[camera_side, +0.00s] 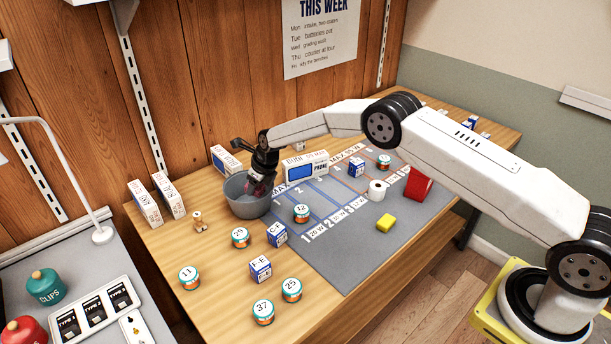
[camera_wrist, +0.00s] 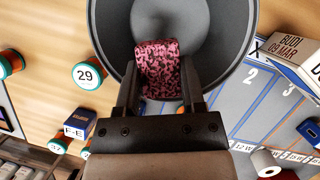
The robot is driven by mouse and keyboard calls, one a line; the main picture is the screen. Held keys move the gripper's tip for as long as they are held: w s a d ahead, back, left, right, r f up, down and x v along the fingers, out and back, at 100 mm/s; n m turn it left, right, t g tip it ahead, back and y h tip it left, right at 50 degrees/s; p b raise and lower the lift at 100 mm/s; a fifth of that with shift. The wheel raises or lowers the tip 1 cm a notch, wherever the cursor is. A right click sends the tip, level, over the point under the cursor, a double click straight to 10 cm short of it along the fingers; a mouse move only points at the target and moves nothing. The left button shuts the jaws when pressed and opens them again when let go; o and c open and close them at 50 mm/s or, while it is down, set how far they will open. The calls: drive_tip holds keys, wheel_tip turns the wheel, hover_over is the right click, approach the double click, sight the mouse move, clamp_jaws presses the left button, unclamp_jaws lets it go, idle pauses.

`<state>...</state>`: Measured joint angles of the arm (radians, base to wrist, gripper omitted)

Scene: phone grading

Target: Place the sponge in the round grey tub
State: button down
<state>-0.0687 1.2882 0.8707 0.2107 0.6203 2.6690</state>
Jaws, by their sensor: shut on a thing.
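The sponge (camera_wrist: 160,68) is pink with dark speckles. My gripper (camera_wrist: 160,88) is shut on it in the wrist view, one finger on each side. In the wrist view the sponge shows in front of the inside of the round grey tub (camera_wrist: 228,28). In the side view my gripper (camera_side: 261,178) points down over the tub (camera_side: 246,206), and the sponge (camera_side: 257,187) shows at the tub's opening between the fingers. I cannot tell whether the sponge touches the tub's floor.
The grey mat (camera_side: 345,235) with numbered lanes lies right of the tub. A white phone box (camera_side: 305,169) stands close to the tub's right. Several numbered tins, such as tin 29 (camera_side: 240,237), and small blue-and-white boxes (camera_side: 260,268) stand in front. Tall white boxes (camera_side: 168,194) stand left.

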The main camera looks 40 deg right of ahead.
sight(256, 196)
drive_tip(key=shift+w+f, duration=0.15)
drive_tip(key=shift+f, duration=1.6)
drive_tip(key=shift+f, duration=0.6)
drive_tip(key=shift+c, duration=2.3)
unclamp_jaws()
drive_tip(key=shift+r, duration=0.15)
drive_tip(key=shift+r, duration=0.9)
drive_tip(key=v, duration=1.1)
drive_tip(key=shift+s, duration=0.25)
